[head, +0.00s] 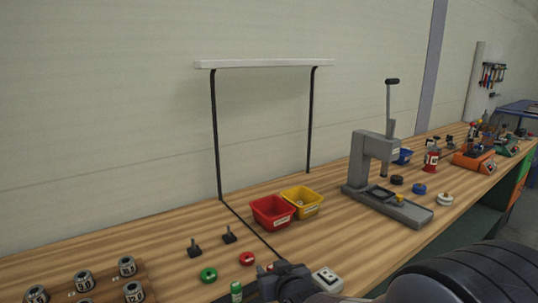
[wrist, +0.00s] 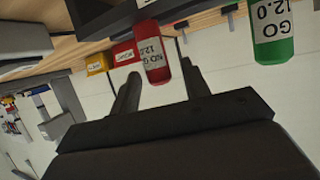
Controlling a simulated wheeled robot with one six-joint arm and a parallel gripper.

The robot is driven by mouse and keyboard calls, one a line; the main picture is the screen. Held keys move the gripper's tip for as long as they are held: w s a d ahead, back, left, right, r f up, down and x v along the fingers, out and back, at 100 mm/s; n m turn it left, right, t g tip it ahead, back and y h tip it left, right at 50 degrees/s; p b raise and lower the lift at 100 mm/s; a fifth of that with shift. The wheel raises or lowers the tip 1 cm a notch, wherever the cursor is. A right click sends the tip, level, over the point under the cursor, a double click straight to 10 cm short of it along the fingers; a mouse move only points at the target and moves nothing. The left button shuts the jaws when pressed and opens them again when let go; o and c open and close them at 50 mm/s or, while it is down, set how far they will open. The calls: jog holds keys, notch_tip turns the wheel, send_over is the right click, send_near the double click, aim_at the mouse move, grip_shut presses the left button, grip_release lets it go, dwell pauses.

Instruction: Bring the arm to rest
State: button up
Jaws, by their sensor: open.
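My arm (head: 455,280) reaches in from the lower right of the head view, low over the front of the bench. My gripper (head: 283,277) shows at the bottom centre there, dark and partly merged with the arm. In the wrist view my gripper (wrist: 159,57) has its two dark fingers spread. A red cylinder marked NO GO 12.0 (wrist: 154,55) appears between the fingers; I cannot tell whether either finger touches it. A green cylinder marked GO 12.0 (wrist: 273,35) is to the right of the fingers.
The wooden bench (head: 150,227) carries a red bin (head: 272,212), a yellow bin (head: 303,202) and a grey lever press (head: 372,165). A black-legged frame (head: 215,135) stands behind. Small rings, knobs and labelled steel pieces (head: 84,282) lie left of my gripper.

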jog(key=shift+x, duration=1.15)
jog(key=shift+w+f, duration=0.1)
jog(key=shift+f, duration=0.1)
jog(key=shift+r, duration=0.1)
